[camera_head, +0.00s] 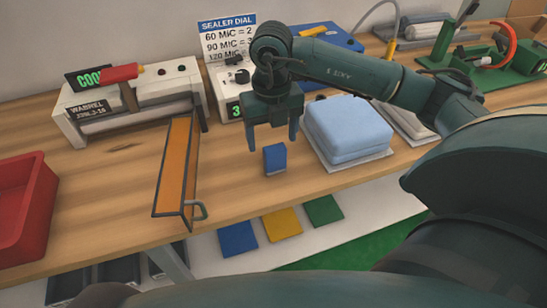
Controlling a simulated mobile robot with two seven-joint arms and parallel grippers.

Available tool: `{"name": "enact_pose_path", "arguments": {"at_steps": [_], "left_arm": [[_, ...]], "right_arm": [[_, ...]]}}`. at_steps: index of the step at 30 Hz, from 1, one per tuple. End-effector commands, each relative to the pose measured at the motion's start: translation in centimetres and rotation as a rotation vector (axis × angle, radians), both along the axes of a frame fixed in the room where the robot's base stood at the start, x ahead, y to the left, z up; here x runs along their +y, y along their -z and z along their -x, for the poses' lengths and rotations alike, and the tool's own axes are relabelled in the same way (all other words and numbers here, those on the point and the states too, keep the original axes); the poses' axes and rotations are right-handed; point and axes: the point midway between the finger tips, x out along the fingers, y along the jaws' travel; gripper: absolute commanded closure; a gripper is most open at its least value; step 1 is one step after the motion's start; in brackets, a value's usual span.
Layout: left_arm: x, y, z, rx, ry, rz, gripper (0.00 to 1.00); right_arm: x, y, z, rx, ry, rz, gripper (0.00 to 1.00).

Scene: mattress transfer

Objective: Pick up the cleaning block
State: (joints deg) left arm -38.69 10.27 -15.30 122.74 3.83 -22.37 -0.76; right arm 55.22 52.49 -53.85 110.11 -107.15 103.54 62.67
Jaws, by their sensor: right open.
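The cleaning block is probably the small blue block (274,159) standing on the wooden bench top near the middle of the view. My right gripper (271,134) hangs just above the blue block, pointing down. Its two fingers are apart, and nothing shows between them. The fingertips appear to end above the block's top, and I see no contact. My left gripper is not in the view.
A light blue stacked pad (347,130) lies close right of the block. An orange channel with a handle (176,165) lies to the left. A red bin (22,205) is far left, and a white sealer (130,105) stands behind. The bench (235,205) is clear in front.

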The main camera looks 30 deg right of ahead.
Motion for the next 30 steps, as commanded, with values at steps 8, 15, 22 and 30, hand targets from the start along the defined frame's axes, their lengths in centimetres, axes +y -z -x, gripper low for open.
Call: {"name": "enact_pose_path", "arguments": {"at_steps": [8, 15, 22, 30], "left_arm": [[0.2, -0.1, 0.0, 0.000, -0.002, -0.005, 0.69], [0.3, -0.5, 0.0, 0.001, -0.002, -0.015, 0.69], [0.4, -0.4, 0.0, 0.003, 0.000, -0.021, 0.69], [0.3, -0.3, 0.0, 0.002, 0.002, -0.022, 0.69]], "right_arm": [[0.0, 3.1, 0.0, 0.001, -0.002, -0.001, 0.29], [-0.8, 6.0, 0.0, 0.005, -0.001, -0.002, 0.29], [-0.8, 8.2, -0.1, -0.001, -0.003, -0.003, 0.29], [-0.8, 8.3, -0.1, -0.001, -0.003, -0.003, 0.34]]}}
